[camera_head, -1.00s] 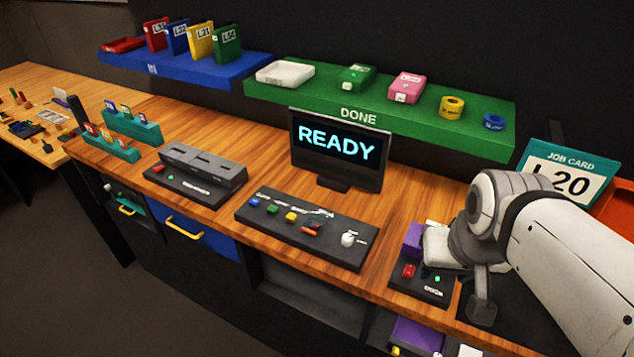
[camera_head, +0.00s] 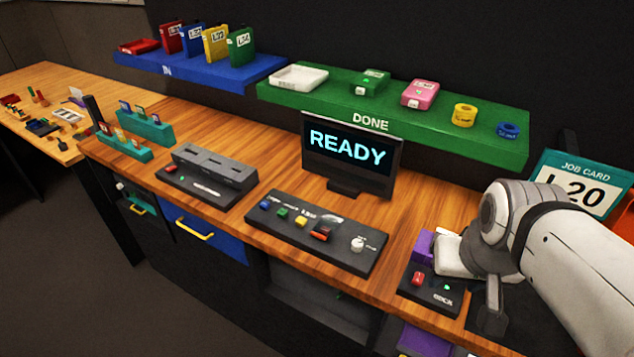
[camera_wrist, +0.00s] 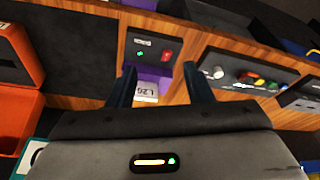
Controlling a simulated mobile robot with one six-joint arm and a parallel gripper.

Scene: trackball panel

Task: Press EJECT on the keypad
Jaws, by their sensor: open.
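The keypad (camera_head: 315,232) is a black panel on the wooden bench, in front of the READY screen. It has a row of blue, green, yellow and red-orange buttons and a white knob. Its labels are too small to read, so I cannot tell which button is EJECT. It also shows at the right of the wrist view (camera_wrist: 245,72).
A small black panel (camera_head: 432,290) with a red button and a purple block (camera_head: 424,245) lies beside my arm. The screen (camera_head: 350,153) stands behind the keypad, below the green DONE shelf (camera_head: 400,117). A grey slotted unit (camera_head: 208,178) is to the left. An orange bin (camera_wrist: 22,95) shows in the wrist view.

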